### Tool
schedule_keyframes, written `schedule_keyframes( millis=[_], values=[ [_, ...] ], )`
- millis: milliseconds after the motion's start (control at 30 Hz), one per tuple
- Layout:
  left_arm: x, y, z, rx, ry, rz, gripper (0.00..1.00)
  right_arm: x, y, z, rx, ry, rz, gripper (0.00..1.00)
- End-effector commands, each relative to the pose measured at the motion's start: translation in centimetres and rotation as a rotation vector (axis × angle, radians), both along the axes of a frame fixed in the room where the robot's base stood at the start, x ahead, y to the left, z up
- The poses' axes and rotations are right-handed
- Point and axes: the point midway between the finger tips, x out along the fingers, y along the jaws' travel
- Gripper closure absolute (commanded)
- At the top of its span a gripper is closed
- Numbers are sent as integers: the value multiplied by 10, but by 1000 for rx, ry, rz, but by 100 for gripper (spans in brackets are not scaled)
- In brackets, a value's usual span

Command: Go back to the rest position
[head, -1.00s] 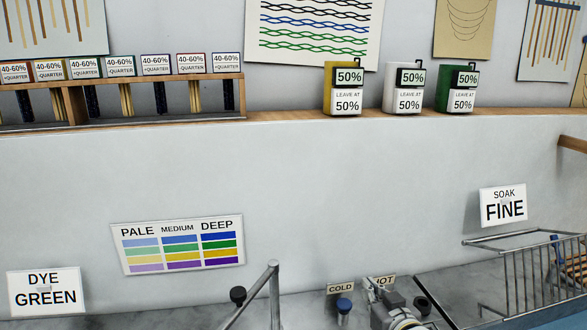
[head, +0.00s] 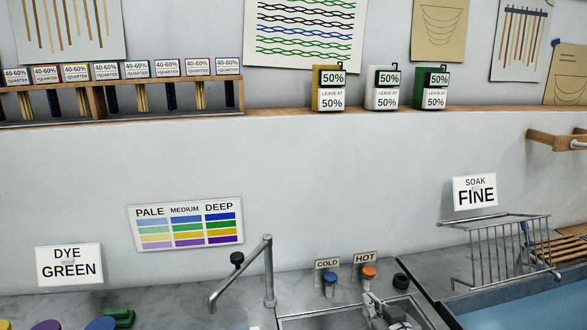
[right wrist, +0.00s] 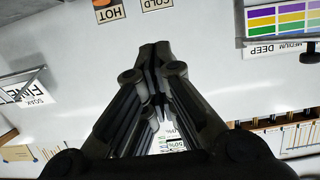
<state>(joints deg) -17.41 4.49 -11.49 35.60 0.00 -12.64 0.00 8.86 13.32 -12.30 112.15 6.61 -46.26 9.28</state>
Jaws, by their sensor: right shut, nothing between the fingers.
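My right gripper (head: 368,298) shows at the bottom edge of the head view, in front of the sink by the hot tap, with most of the arm cut off below. In the right wrist view the two dark fingers of my right gripper (right wrist: 154,48) come together at the tips, with nothing between them. My left gripper is in neither view.
The sink (head: 300,320) has a bent spout (head: 268,270), a blue cold knob (head: 330,278) and an orange hot knob (head: 369,272). A wire rack (head: 500,250) and blue basin (head: 520,305) are at right. Coloured lids (head: 101,324) sit lower left.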

Motion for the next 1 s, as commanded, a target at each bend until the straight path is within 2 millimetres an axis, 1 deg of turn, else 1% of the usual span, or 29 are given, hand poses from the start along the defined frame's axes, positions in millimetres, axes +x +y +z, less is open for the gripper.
schedule_keyframes(
  millis=[33,167,267,367,467,500,633,700,767,800,1000],
  values=[
    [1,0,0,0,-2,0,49,-8,0,-9,-4,26,-1,100],
    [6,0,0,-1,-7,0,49,-31,-1,-31,-23,98,-6,100],
    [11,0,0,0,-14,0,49,-54,-2,-51,-37,166,-11,100],
    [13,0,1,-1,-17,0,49,-82,-3,-72,-55,248,-15,100],
    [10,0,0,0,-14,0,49,-120,-6,-97,-77,351,-20,100],
    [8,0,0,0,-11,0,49,-138,-8,-107,-87,399,-21,100],
    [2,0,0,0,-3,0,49,-201,-14,-133,-121,559,-28,100],
    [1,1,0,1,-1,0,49,-230,-17,-142,-137,633,-29,100],
    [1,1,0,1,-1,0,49,-252,-20,-148,-148,688,-31,100],
    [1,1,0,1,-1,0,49,-267,-21,-151,-154,724,-33,100],
    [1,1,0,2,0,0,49,-330,-29,-158,-184,879,-36,100]
  ],
)
